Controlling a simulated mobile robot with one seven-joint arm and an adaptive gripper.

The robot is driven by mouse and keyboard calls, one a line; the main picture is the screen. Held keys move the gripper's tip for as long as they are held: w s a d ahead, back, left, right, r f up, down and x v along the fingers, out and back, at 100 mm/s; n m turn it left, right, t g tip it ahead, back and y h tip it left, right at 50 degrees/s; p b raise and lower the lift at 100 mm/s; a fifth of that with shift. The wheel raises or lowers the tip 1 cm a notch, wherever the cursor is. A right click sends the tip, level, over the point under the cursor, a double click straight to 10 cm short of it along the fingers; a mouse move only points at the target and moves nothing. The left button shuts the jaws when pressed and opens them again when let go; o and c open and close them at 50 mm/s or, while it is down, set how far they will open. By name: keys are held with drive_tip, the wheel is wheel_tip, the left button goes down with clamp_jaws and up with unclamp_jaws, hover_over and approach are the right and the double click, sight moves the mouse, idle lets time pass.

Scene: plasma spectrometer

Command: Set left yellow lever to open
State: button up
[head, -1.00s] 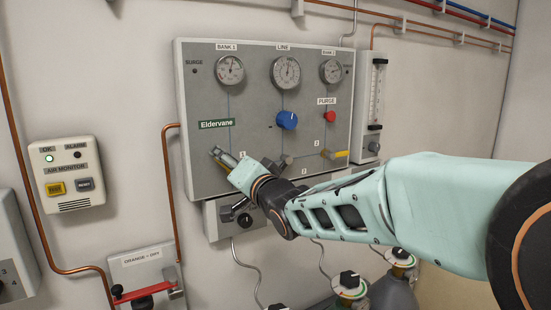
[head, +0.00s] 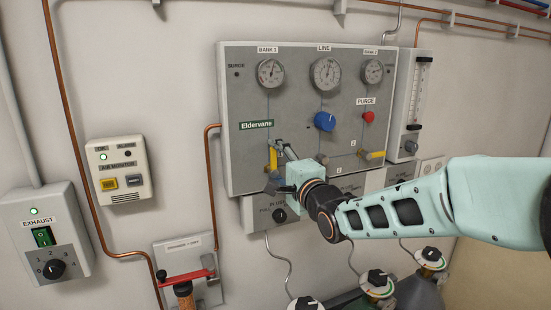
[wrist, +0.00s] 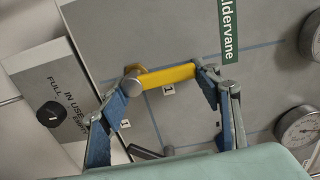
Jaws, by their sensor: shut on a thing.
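The left yellow lever (head: 273,158) is on the grey Eldervane panel (head: 240,175), below BANK 1. In the head view it stands nearly upright, in line with the blue line above it. In the wrist view the lever (wrist: 167,76) spans between my blue-padded fingers, its pivot end at the left finger and its free end at the right. My gripper (wrist: 169,80) is shut on it. In the head view my gripper (head: 279,160) reaches in from the right and partly hides the area beneath the lever.
A second yellow lever (head: 375,155) lies horizontal at the panel's lower right. A blue knob (head: 324,121) and red PURGE button (head: 368,117) sit above my wrist. Boxes with black knobs (head: 279,215) sit just below the panel. A red-handled valve (head: 187,276) is lower left.

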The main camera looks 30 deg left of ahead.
drive_tip(key=shift+r+m, duration=0.3)
drive_tip(key=shift+r, duration=0.1)
drive_tip(key=o, duration=1.4)
drive_tip(key=shift+w, duration=0.1)
drive_tip(key=shift+o, duration=1.3)
drive_tip(key=shift+f, duration=0.2)
drive_tip(key=shift+f, duration=0.1)
drive_tip(key=v, duration=1.2)
